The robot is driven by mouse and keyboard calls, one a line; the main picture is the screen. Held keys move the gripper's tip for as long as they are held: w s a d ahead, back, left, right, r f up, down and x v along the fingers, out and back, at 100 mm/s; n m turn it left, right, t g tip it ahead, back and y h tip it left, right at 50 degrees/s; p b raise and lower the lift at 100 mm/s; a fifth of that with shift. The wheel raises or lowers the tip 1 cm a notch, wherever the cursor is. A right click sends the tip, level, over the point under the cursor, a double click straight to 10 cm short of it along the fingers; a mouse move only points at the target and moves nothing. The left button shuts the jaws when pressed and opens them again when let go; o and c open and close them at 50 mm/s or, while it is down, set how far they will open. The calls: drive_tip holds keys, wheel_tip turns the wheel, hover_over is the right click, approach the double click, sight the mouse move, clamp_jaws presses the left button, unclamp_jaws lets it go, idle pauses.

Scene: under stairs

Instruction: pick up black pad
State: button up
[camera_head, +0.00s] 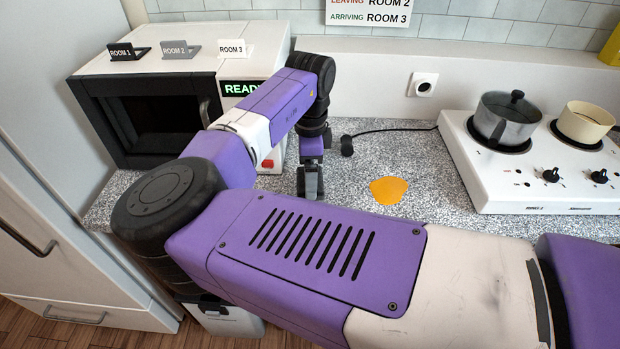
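I cannot clearly make out a black pad in the head view; part of the counter is hidden behind my purple arm. My gripper (310,183) points down close to the speckled counter, right of the microwave and left of an orange-yellow patch (388,190). Its fingers are small and dark in this view, so I cannot tell whether they are open or hold something. A small black piece (347,146) lies on the counter behind and right of my gripper, at the end of a black cord, and looks like a plug.
A white microwave (150,110) with a dark front stands at left, with room cards on top. A white hob (545,165) at right carries a grey pot (508,120) and a cream pot (583,123). A wall socket (423,86) is behind. The counter between gripper and hob (425,160) is mostly clear.

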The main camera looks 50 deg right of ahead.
wheel_tip(320, 180, up, 18)
drive_tip(key=b, duration=0.1)
